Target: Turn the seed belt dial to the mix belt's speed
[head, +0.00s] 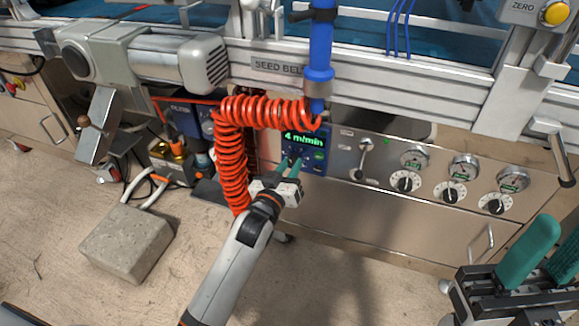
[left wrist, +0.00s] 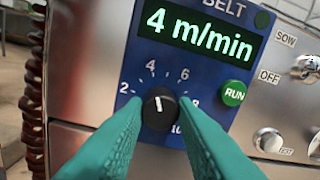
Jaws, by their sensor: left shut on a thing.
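The seed belt dial is a small black knob (left wrist: 160,107) with a white pointer line on a blue panel (head: 318,163). Its scale runs from 2 to 10, and the pointer stands close to the 4 mark. The green display above it (head: 303,139) reads 4 m/min, also in the left wrist view (left wrist: 200,33). My left gripper (head: 291,166) has its teal fingers shut on the knob, one on each side, hiding part of the scale. My right gripper (head: 548,254) is at the lower right, its teal fingers apart and empty. I see no mix belt speed reading.
A coiled orange hose (head: 231,165) hangs just left of the panel, close to my left gripper. A green RUN button (left wrist: 233,93) sits right of the dial. Further right are a lever switch (head: 362,158) and several gauges with knobs. A concrete block (head: 125,240) lies at lower left.

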